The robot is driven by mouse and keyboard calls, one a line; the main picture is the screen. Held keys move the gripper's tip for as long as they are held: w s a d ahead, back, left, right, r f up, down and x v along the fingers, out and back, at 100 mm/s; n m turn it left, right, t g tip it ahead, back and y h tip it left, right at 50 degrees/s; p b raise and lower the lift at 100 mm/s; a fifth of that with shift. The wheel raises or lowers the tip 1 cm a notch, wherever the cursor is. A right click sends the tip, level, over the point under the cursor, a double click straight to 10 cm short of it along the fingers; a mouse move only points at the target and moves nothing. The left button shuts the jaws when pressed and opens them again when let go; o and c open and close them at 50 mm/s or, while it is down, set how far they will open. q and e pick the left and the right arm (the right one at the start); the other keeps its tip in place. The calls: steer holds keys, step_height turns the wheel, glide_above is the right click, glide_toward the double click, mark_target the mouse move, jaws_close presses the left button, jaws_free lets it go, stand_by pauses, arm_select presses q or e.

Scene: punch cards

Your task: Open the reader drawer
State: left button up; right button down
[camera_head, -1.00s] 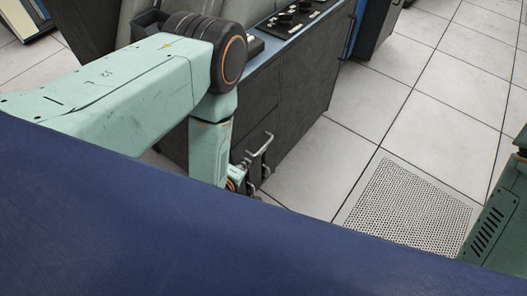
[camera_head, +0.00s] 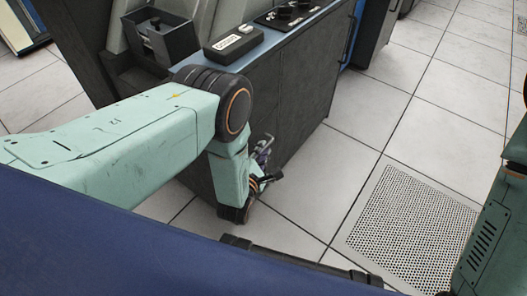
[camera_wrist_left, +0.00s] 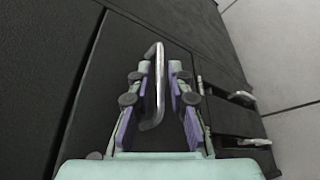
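The dark cabinet (camera_head: 297,100) stands in front of me in the head view. My left gripper (camera_head: 263,150) is low beside its front face, partly hidden behind my wrist. In the left wrist view, a bent metal handle (camera_wrist_left: 152,125) stands out from a dark front panel (camera_wrist_left: 125,60). My left gripper's fingers (camera_wrist_left: 160,72) are apart, one on each side of the handle. A gap shows on the right of it; contact with the left finger is unclear. No open drawer is clearly visible. My right gripper is out of view.
Two more metal handles (camera_wrist_left: 241,96) (camera_wrist_left: 254,142) show at the right of the wrist view. A perforated floor tile (camera_head: 410,232) and clear tiles lie to the right.

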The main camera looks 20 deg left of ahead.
arm_select(q)
steer(key=shift+x, duration=0.9)
steer(key=shift+c, duration=0.2)
steer(key=shift+r, duration=0.1)
jaws_close()
